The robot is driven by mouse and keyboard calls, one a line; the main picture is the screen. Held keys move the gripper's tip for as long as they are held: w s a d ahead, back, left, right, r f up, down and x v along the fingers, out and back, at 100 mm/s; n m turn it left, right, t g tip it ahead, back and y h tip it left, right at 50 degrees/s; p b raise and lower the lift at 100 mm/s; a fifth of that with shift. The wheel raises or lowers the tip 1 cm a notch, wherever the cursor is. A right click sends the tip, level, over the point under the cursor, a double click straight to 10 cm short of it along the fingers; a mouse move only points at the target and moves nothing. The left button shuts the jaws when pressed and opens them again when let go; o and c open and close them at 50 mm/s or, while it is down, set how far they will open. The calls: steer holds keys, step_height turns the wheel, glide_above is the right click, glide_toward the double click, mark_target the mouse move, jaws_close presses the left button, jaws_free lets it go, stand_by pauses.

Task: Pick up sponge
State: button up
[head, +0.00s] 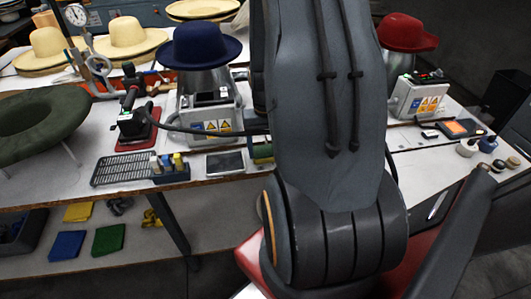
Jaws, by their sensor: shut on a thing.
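A small sponge (262,154), yellowish green with a darker green part, shows at the front edge of the white worktable, just left of my large arm link. Its right part is hidden behind that link. Whether the sponge touches the tabletop cannot be told.
A dark grey pad (225,162), a black grate (125,169) and a holder with small bottles (168,166) lie left of the sponge. A press with a navy hat (201,45) stands behind. A red hat (407,33) tops another press at right. Coloured cloths (109,239) lie on the lower shelf.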

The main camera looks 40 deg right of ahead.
mark_target(266, 150)
steer(key=shift+r, duration=0.1)
step_height(266, 150, up, 10)
steer(key=b, duration=0.1)
steer(key=shift+b, duration=0.35)
stand_by(0.3)
steer(key=shift+o, duration=0.7)
steer(key=shift+c, duration=0.5)
